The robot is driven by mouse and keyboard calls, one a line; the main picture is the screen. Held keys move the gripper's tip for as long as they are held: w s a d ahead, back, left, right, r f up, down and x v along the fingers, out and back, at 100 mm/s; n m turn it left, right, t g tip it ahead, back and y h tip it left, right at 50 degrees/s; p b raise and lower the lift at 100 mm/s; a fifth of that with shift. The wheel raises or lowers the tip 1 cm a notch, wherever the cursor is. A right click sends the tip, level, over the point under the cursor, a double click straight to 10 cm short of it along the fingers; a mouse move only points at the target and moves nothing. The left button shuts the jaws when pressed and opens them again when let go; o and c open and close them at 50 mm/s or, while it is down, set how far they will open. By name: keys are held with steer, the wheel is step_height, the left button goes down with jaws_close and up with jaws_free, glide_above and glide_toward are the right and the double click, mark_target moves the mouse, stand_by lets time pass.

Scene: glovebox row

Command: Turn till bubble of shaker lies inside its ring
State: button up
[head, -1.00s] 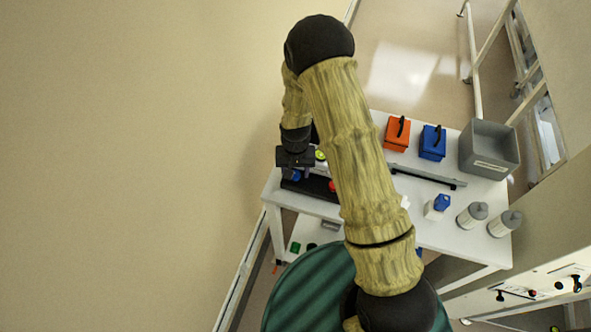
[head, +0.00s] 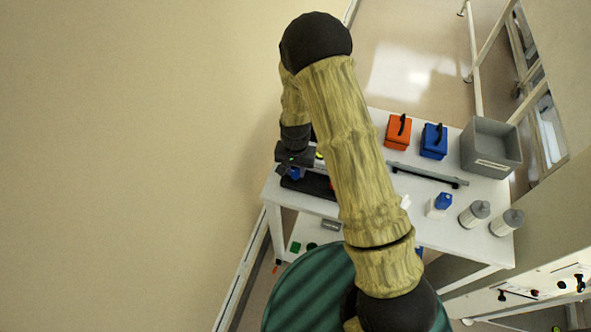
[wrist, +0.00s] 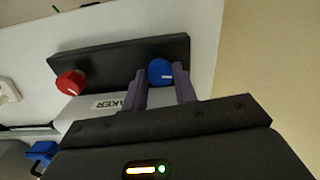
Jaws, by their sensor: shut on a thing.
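The shaker (wrist: 110,67) shows in the wrist view as a dark panel with a red knob (wrist: 68,82) and a blue knob (wrist: 160,71); part of its label shows. My gripper (wrist: 159,74) has its two purple fingers shut on the blue knob, one on each side. In the head view my gripper (head: 294,158) is at the table's left end, over the blue knob (head: 296,173). A yellow-green spot (head: 319,155), perhaps the bubble level, is mostly hidden beside the gripper. I cannot make out the bubble or its ring in either view.
On the white table (head: 380,163) stand an orange box (head: 397,137), a blue box (head: 433,146) and a grey bin (head: 490,152). Two grey-lidded canisters (head: 473,215) and a blue-topped white item (head: 438,205) stand at the right. A wall is at the left.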

steer(key=m, duration=0.5)
steer(key=shift+m+b, duration=0.3)
steer(key=shift+b, duration=0.1)
steer(key=shift+m, duration=2.2)
steer(key=o, duration=1)
steer(key=shift+w+r, duration=0.1)
